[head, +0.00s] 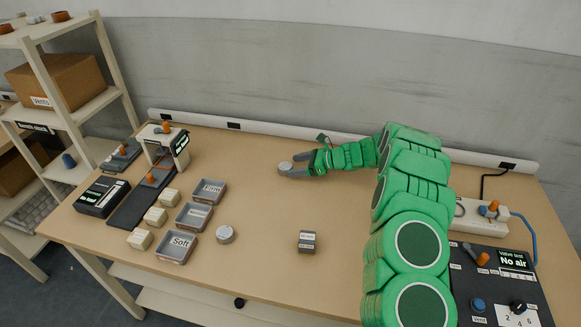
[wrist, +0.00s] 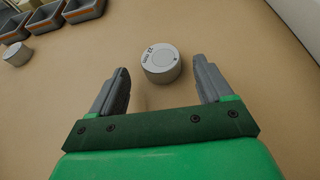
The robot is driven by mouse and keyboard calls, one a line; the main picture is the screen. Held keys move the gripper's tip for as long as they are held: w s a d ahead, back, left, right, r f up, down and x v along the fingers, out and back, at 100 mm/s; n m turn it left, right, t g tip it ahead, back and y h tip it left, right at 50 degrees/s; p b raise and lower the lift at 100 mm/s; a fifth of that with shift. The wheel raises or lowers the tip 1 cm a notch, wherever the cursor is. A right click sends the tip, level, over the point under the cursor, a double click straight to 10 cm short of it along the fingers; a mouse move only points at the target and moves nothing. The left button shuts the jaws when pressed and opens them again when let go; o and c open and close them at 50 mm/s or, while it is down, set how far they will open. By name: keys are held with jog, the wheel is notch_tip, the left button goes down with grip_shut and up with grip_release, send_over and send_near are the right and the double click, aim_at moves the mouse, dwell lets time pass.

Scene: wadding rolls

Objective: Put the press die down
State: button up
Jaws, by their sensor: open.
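A short round grey-white die (head: 285,167) with small printed lettering stands upright on the table. It also shows in the wrist view (wrist: 160,64), between and slightly beyond my fingertips, with a gap on each side. My gripper (head: 291,169) is open and low over the table, its two grey fingers either side of the die; it also shows in the wrist view (wrist: 161,75). A second, similar round piece (head: 225,234) stands beside the trays and shows at the left in the wrist view (wrist: 17,54).
Trays labelled Firm (head: 209,187) and Soft (head: 176,258) flank a middle one. Cream blocks (head: 155,216) stand left of them, near a small press (head: 163,145). A grey block (head: 307,247) sits near the front. A control box (head: 505,285) reads "No air". The table's middle is clear.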

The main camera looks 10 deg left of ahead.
jog(key=v, duration=0.8)
jog(key=shift+d+r, duration=0.15)
jog(key=s+d+r+n+g+h, duration=0.15)
jog(key=s+r+n, duration=0.35)
jog(key=s+r, duration=0.6)
jog(key=s+d+r+n+g+h, duration=0.1)
jog(key=s+r+n+g+h, duration=0.3)
jog(key=s+r, duration=0.7)
jog(key=s+d+n+t+h, duration=0.1)
jog(key=s+d+n+h, duration=0.1)
jog(key=s+d, duration=0.5)
jog(key=s+d+n+t+h, duration=0.1)
jog(key=s+d+n+h, duration=0.2)
jog(key=s+d, duration=0.4)
jog(key=s+d+n+t+h, duration=0.1)
jog(key=s+d+n+h, duration=0.2)
jog(key=s+d, duration=0.5)
jog(key=s+n, duration=0.1)
jog(key=s, duration=1.1)
jog(key=shift+t, duration=0.35)
jog(key=shift+r, duration=0.1)
